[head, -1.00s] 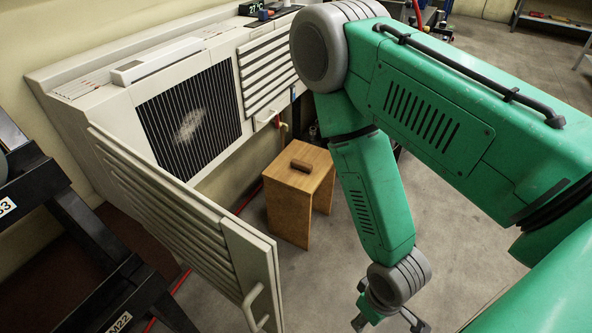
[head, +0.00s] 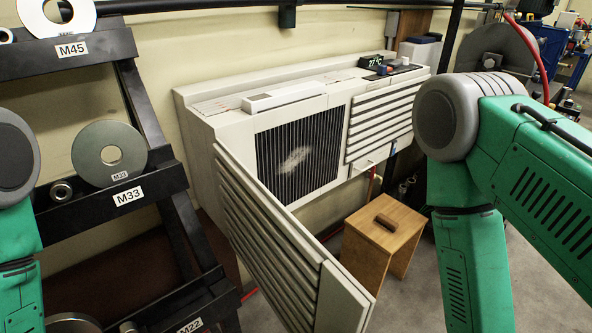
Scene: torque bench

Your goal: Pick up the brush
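The brush appears to be the dark brown, rounded block (head: 385,222) lying on top of a small wooden stool (head: 362,222). Its bristles cannot be made out. My green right arm comes down at the right of the stool, and its gripper is below the picture. A part of my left arm shows at the left edge, and its gripper is out of view.
A beige wall unit (head: 225,112) has a dusty dark grille (head: 325,150). Its open slatted panel (head: 275,240) swings out left of the stool. A black rack (head: 160,190) with metal discs (head: 108,152) stands at the left. Floor shows right of the stool.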

